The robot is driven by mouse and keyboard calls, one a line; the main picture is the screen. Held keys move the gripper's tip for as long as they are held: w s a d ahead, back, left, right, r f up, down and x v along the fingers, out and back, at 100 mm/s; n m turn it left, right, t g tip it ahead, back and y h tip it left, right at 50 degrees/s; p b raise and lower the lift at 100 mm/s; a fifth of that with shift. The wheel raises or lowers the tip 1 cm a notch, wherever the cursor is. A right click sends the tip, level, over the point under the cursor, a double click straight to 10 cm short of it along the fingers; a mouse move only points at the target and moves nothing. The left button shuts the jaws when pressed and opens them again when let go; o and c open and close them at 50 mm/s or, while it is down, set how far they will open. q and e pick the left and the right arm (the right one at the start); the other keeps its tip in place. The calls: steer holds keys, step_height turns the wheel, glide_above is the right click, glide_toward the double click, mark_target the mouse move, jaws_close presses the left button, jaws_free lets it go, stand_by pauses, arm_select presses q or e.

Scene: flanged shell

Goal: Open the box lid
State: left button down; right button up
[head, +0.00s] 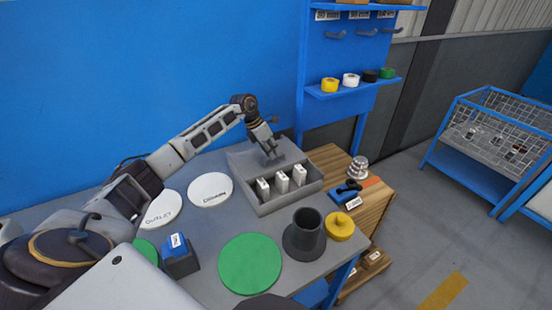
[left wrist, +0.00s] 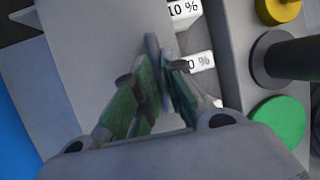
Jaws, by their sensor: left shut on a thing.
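A grey box (head: 262,209) stands on the table, its front part uncovered, with three white labelled blocks (head: 282,182) upright inside. The grey lid (head: 243,157) shows at the back of the box, and as a broad panel in the left wrist view (left wrist: 92,45). My left gripper (head: 273,154) is above the back of the box. In the left wrist view, its green-padded fingers (left wrist: 158,60) are shut on the lid at its edge; the fingers hide the exact contact. My right gripper is not in view.
A dark flanged shell (head: 305,228), a yellow knobbed part (head: 340,225) and a green disc (head: 250,262) are in front of the box. White discs (head: 210,189) lie to its left. A blue shelf rack (head: 345,60) stands behind; a wire cart (head: 495,140) is far right.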

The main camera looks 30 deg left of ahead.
arm_select(q)
steer(key=shift+w+a, duration=0.6)
steer(key=shift+a, duration=0.5)
steer(key=c, duration=1.5)
jaws_free()
steer(key=shift+s+a+r, duration=0.1)
steer(key=shift+a+r, duration=0.15)
steer(key=shift+r, duration=0.35)
steer(key=v, duration=1)
steer(key=shift+s+a+r, duration=0.1)
steer(key=shift+r, duration=0.3)
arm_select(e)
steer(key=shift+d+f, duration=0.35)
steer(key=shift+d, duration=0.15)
